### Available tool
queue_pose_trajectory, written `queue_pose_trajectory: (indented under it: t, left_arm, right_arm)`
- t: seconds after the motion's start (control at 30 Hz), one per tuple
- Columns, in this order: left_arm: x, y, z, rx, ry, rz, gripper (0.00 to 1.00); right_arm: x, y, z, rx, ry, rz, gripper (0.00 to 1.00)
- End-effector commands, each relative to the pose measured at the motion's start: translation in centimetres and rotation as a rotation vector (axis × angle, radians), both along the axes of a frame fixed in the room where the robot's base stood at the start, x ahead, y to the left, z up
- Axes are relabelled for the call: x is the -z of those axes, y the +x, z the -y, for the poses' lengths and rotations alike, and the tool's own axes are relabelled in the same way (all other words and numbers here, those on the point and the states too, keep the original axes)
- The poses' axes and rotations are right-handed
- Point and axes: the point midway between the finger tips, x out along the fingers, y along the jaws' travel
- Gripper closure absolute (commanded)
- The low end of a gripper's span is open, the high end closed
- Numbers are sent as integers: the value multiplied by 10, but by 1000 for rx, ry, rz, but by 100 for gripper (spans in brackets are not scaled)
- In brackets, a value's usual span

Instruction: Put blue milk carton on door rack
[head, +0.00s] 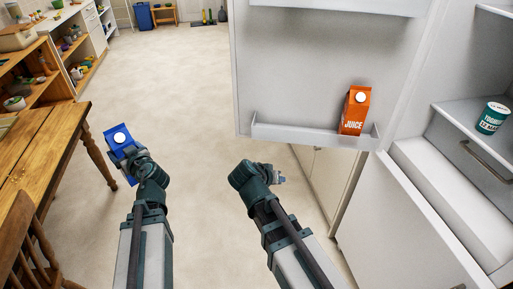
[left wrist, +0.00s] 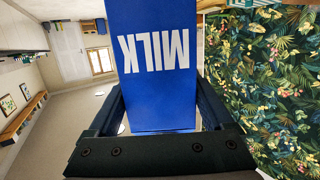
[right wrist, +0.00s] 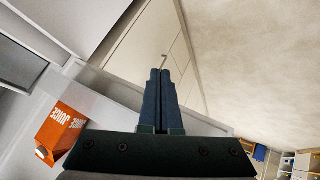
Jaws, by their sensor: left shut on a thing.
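The blue milk carton (head: 119,138) with a white cap is held up at the left of the head view, over open floor. My left gripper (head: 132,160) is shut on it; in the left wrist view the carton (left wrist: 153,75) with its MILK label sits between the two fingers. The door rack (head: 310,136) is a white shelf on the open fridge door, to the right of the carton and apart from it. My right gripper (head: 280,180) is in front of and below the rack; its fingers (right wrist: 160,85) are together and empty in the right wrist view.
An orange juice carton (head: 355,112) stands at the right end of the rack; the rack's left and middle are bare. A yoghurt tub (head: 492,118) is on a fridge shelf at right. A wooden table (head: 45,150) and chair (head: 28,240) are at left.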

Motion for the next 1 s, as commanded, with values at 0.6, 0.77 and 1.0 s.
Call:
queue_pose_trajectory:
  t: [0.6,0.77,1.0]
  left_arm:
    - [-1,0,0,1,3,0,100]
    - [-1,0,0,1,3,0,100]
    - [-1,0,0,1,3,0,100]
  right_arm:
    - [66,-151,13,-341,232,-758,100]
    - [66,-157,11,-368,248,-782,100]
    - [66,-156,11,-368,248,-782,100]
